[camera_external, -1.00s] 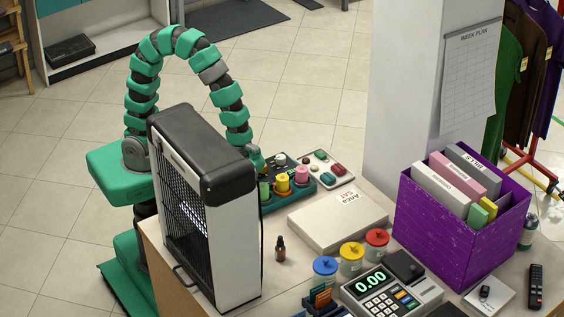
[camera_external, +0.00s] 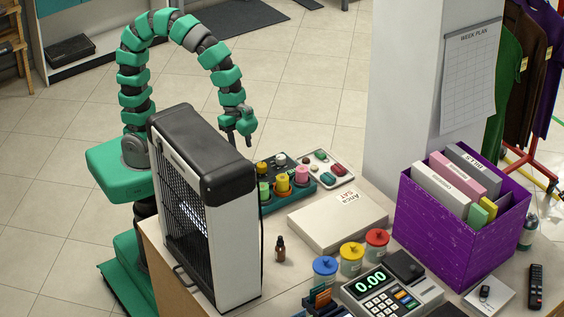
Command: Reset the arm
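My arm, green with dark joints, arches up from its base behind the insect-killer-like appliance. My gripper (camera_external: 241,138) hangs in the air at the end of the arch, pointing down, above and left of the teal tray (camera_external: 304,193) of thread spools. Its two dark fingertips look apart, with nothing visible between them. The tray holds several spools, including a yellow spool (camera_external: 283,183) and a pink spool (camera_external: 302,174). A green spool (camera_external: 264,192) shows at the tray's left end, partly hidden by the appliance.
The tall black-and-white appliance (camera_external: 232,238) stands at the counter's left edge, near the arm. A small tray of buttons (camera_external: 338,177), a white box (camera_external: 325,223), a brown bottle (camera_external: 280,249) and a purple crate (camera_external: 420,231) stand on the counter. A white pillar (camera_external: 402,90) rises behind.

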